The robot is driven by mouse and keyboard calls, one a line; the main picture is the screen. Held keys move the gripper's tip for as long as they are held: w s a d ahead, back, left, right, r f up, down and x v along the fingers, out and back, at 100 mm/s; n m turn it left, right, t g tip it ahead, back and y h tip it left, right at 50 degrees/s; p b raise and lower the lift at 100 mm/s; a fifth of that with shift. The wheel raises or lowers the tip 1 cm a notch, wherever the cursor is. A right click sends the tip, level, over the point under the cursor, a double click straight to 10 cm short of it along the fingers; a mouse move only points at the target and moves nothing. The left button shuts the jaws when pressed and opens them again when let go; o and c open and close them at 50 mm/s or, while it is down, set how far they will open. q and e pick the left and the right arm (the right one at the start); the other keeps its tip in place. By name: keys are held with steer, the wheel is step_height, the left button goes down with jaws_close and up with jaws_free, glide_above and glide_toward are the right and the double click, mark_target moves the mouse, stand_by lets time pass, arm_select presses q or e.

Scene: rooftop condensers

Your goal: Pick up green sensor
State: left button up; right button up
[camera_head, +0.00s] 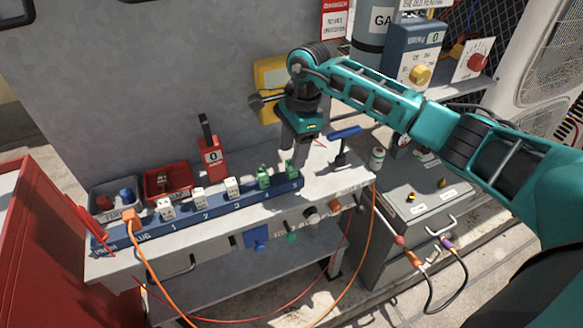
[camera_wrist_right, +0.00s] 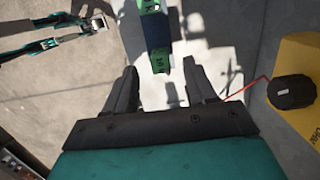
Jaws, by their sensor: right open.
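Two green sensors stand at the right end of the blue strip (camera_head: 204,215) on the bench. The left one (camera_head: 263,178) is clear of my gripper. The rightmost one (camera_head: 291,168) is just below my right gripper (camera_head: 296,158), which points down from above. In the right wrist view, my open right gripper (camera_wrist_right: 162,95) has its two dark fingers apart. A green sensor (camera_wrist_right: 165,78) shows between and beyond them, with another green one (camera_wrist_right: 150,5) farther up. I cannot tell whether the fingers touch the sensor.
A blue-handled tool (camera_head: 342,134) is close on the right. The yellow box (camera_head: 268,76) is on the wall behind. An orange cable (camera_head: 146,262) hangs in front.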

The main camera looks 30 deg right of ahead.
mark_target(291, 173)
steer(key=f, duration=0.4)
steer(key=shift+a+f, duration=0.1)
steer(key=shift+a, duration=0.1)
steer(key=shift+c, duration=0.4)
jaws_close()
